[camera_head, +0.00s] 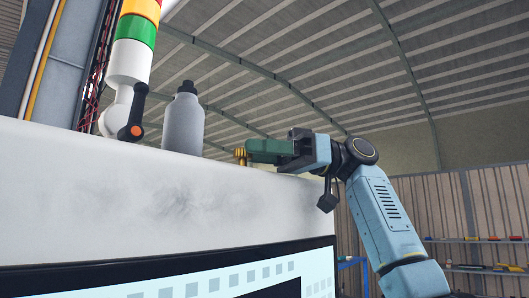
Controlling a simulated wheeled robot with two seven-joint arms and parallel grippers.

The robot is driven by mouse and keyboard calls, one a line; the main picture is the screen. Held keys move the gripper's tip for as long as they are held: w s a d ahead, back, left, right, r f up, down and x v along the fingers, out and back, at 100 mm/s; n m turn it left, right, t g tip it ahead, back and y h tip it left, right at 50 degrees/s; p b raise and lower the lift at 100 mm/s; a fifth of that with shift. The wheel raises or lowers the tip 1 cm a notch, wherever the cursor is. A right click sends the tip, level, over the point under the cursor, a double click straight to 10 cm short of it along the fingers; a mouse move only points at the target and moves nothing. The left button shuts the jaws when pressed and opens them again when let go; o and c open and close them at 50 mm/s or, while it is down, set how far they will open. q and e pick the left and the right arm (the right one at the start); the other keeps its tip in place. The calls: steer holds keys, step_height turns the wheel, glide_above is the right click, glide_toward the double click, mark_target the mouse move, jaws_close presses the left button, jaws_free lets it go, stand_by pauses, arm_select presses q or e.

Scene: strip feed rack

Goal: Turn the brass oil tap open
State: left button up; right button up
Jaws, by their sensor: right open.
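The brass oil tap (240,156) stands at the right end of the white cabinet's top edge; only its small brass part shows. A green bar (268,147), which looks like its lever, runs level from the brass part to the right. My right gripper (292,150) is at the right end of this bar. Its dark jaws are open and overlap the bar's end in the picture; I cannot tell whether they touch it. My left gripper is not in view.
The white cabinet (150,190) fills the lower left, with a screen (190,284) below. A grey bottle (184,122) and a signal tower (134,45) stand left of the tap. Shelves (490,240) are far behind at the right. The air above the tap is clear.

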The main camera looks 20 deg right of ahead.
steer(key=d, duration=1.3)
steer(key=shift+w+d, duration=0.2)
steer(key=shift+w, duration=0.25)
